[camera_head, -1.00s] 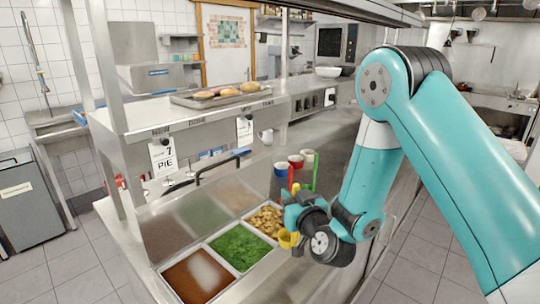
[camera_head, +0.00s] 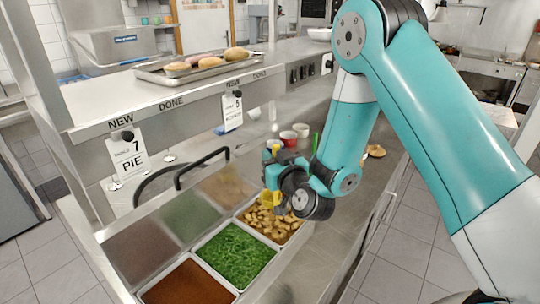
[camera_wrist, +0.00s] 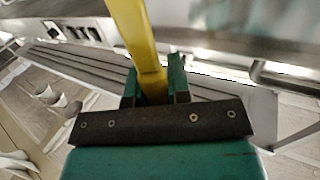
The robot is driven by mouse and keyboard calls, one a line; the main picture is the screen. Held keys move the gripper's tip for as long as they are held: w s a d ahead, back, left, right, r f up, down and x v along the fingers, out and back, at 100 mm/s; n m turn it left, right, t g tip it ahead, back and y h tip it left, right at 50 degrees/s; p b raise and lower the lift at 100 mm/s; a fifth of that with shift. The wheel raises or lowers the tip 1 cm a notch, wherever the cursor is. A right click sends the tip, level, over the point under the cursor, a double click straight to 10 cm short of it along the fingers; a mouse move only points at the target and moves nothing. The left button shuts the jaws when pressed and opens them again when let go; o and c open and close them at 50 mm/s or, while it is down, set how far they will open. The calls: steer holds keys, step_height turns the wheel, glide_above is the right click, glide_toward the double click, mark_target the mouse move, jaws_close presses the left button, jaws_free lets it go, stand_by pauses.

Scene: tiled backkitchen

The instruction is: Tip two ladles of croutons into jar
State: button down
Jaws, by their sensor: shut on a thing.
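My gripper (camera_head: 272,158) is shut on the handle of a yellow ladle (camera_head: 270,198). The yellow handle also shows in the wrist view (camera_wrist: 134,40), rising from between the jaws (camera_wrist: 155,85). The croutons fill the rear pan of the counter. Small cups stand behind my gripper: a white one (camera_head: 301,130) and a red one (camera_head: 289,139). I cannot make out a jar for certain.
A pan of green leaves (camera_head: 236,256) and a pan of reddish-brown stuff (camera_head: 188,286) lie nearer. A steel shelf (camera_head: 150,97) with a tray of buns (camera_head: 205,64) overhangs on the left. A green upright (camera_head: 315,143) stands behind my arm.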

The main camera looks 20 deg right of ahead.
mark_target(276, 195)
step_height(276, 195, down, 10)
steer(key=b, duration=0.9)
steer(key=shift+f, duration=0.25)
steer(key=shift+r, duration=0.1)
step_height(276, 195, up, 10)
steer(key=p, duration=0.9)
steer(key=shift+p, duration=0.35)
